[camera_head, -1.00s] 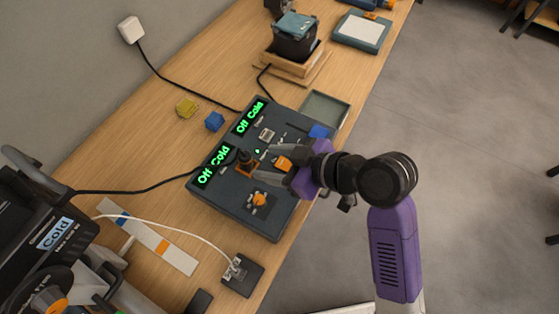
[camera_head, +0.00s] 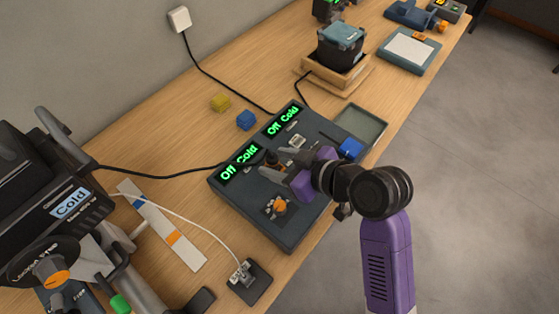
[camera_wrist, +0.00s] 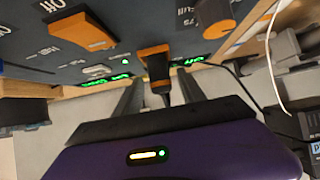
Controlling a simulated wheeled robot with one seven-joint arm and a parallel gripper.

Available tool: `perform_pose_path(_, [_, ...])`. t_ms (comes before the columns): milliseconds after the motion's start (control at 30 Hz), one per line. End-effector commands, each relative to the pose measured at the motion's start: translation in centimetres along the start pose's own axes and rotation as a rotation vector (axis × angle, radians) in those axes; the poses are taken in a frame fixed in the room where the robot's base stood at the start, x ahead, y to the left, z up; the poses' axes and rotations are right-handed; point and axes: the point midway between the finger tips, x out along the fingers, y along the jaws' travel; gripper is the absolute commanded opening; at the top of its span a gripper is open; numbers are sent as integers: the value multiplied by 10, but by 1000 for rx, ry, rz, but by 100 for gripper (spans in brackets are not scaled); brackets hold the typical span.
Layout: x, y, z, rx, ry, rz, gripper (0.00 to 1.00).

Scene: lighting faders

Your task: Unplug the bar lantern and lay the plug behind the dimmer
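The dimmer (camera_head: 238,205) is a dark slab on the bench with two green "Off Cold" displays. An orange and black plug (camera_wrist: 155,66) stands at the dimmer, and its black cord runs off to the right in the wrist view. In the head view a black cord reaches the dimmer from the dark lantern (camera_head: 30,165) labelled "Cold" at the left. My gripper (camera_head: 277,160) is over the dimmer. In the wrist view my gripper (camera_wrist: 157,98) is open, one finger on each side of the plug, with gaps between. In the head view the gripper partly hides the plug.
An orange fader (camera_wrist: 82,32) is close to the plug. An orange knob (camera_head: 279,206) is on the dimmer's near part. A second lantern (camera_head: 341,45) stands on a wooden stand at the back.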

Motion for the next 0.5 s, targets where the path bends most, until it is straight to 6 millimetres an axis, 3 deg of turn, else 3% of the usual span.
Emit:
perform_pose_path(33, [0,0,0,0,0,0,35])
perform_pose_path(200, [0,0,0,0,0,0,2])
perform_pose_path(500, [-1,0,-1,-1,1,0,0])
